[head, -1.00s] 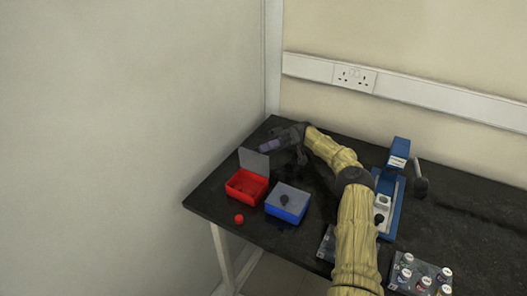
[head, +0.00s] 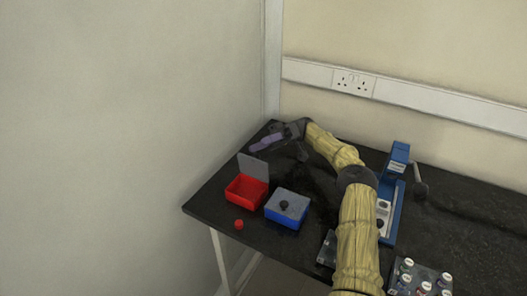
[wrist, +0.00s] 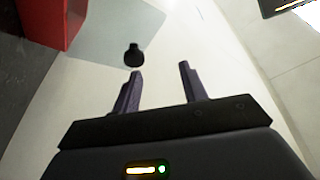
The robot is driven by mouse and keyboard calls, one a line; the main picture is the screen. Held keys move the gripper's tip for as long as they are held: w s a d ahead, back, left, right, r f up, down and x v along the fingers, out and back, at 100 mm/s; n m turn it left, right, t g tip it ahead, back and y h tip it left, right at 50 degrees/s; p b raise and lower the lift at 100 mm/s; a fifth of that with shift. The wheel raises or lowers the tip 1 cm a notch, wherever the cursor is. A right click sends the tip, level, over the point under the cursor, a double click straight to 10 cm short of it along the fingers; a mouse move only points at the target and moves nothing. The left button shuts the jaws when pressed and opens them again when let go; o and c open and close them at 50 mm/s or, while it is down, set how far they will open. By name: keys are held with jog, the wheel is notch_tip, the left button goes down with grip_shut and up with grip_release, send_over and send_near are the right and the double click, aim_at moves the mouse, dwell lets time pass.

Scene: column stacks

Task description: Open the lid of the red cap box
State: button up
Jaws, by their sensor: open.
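The red box (head: 246,191) stands on the black table in the head view, its grey lid (head: 253,167) raised along the back edge and its inside visible. In the wrist view the red box (wrist: 52,20) is at the upper left. The pale see-through lid (wrist: 95,32) carries a black knob (wrist: 134,55). My gripper (head: 262,145) is behind the raised lid in the head view. In the wrist view my gripper (wrist: 158,82) has its fingers spread, with nothing between them; the knob lies just beyond the left fingertip, and I cannot tell whether they touch.
A blue box (head: 287,214) with a closed grey lid and dark knob stands right of the red box. A red cap (head: 239,224) lies near the front edge. A blue device (head: 396,185) and a tray of vials (head: 421,279) are at the right. A wall is close on the left.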

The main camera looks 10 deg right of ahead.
notch_tip(320, 180, up, 6)
jog(key=shift+r, duration=0.25)
jog(key=w+a+r+n+t+h+p, duration=0.2)
jog(key=a+r+n+t+h+p, duration=0.25)
jog(key=p, duration=1.05)
jog(key=w+d+r+n+t+h+p, duration=0.2)
jog(key=d+n+h+p, duration=0.5)
jog(key=p, duration=0.8)
notch_tip(320, 180, up, 2)
jog(key=n+t+h, duration=0.1)
jog(key=h, duration=0.2)
jog(key=shift+r, duration=0.15)
